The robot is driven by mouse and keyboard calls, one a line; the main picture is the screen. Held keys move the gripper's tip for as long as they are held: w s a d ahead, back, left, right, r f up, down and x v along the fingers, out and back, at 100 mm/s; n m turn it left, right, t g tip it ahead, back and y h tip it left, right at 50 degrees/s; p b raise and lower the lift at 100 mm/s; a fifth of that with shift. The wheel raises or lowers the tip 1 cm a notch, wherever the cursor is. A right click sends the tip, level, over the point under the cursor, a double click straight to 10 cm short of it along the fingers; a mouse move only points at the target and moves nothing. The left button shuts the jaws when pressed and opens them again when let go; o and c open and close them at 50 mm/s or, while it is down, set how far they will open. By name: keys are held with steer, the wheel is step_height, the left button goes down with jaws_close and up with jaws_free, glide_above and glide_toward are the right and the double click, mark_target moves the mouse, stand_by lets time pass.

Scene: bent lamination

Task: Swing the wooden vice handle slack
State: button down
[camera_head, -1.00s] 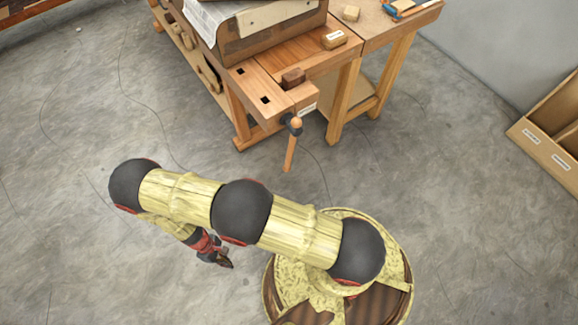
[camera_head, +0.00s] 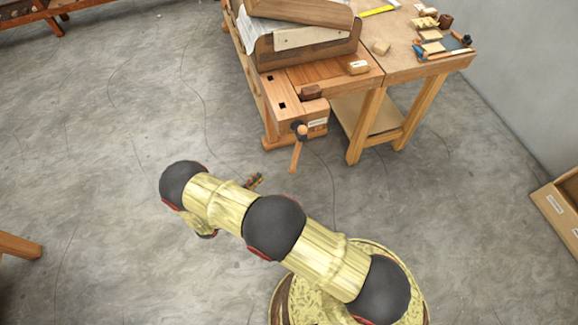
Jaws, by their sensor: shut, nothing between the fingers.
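The wooden vice handle (camera_head: 296,155) hangs down from a dark screw hub on the front of the vice (camera_head: 288,113), at the near corner of the bench. It leans slightly left at its lower end. My gripper (camera_head: 255,181) shows only in part beyond my arm, to the left of and slightly below the handle's lower end. It is shut and empty, apart from the handle. The rest of the gripper and wrist is hidden behind my arm.
The workbench (camera_head: 395,62) carries a curved wooden form (camera_head: 310,42), a small wood block (camera_head: 359,67) and several tools at the right. A divided wooden bin (camera_head: 555,215) stands at the right edge. The grey floor left of the vice is clear.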

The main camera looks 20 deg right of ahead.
steer(key=w+d+f+b, duration=0.1)
steer(key=w+d, duration=0.3)
steer(key=d, duration=0.8)
steer(key=shift+d+b, duration=0.3)
steer(key=shift+b, duration=0.15)
steer(key=shift+w, duration=0.1)
steer(key=shift+d+f+b, duration=0.15)
steer(key=shift+d+f, duration=0.1)
steer(key=shift+d, duration=0.35)
steer(key=shift+d+f+b, duration=0.15)
steer(key=shift+d+f, duration=0.1)
steer(key=shift+d, duration=0.35)
steer(key=shift+a, duration=0.1)
